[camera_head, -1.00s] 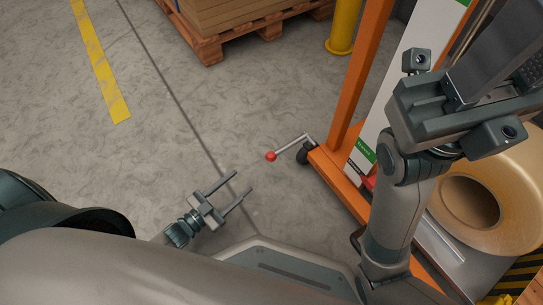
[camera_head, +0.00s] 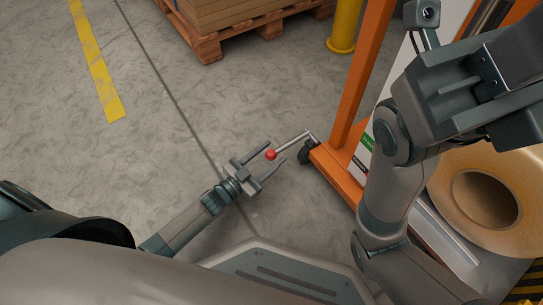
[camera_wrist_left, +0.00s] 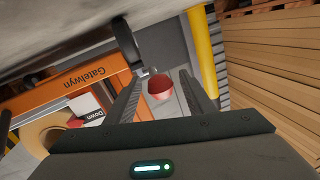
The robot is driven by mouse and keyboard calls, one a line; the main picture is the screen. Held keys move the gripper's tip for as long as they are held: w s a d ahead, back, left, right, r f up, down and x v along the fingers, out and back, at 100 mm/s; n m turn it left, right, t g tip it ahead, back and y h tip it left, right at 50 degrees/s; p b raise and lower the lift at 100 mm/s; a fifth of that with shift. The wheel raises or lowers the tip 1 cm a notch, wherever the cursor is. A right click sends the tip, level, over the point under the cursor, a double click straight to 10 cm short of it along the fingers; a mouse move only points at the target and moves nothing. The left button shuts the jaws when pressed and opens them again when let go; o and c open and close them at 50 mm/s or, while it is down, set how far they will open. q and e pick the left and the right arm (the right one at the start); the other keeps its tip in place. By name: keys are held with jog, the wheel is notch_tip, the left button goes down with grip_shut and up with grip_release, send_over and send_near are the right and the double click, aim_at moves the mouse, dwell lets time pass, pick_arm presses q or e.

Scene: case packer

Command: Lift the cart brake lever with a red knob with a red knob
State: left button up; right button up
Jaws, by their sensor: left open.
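The cart brake lever is a thin grey bar (camera_head: 294,141) with a round red knob (camera_head: 271,155) at its free end, low at the foot of the orange cart frame (camera_head: 338,174).
A large roll of tape or film (camera_head: 490,190) lies at the right by the cart. A black caster (camera_head: 306,153) is beside the lever. A yellow post (camera_head: 344,28) and a pallet with boxes (camera_head: 235,30) stand at the back. The floor to the left is clear.

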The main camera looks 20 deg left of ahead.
pick_arm(q)
jog(key=shift+w+d, duration=0.1)
jog(key=shift+w, duration=0.15)
jog(key=shift+c, duration=0.7)
grip_shut()
jog(key=shift+r, duration=0.1)
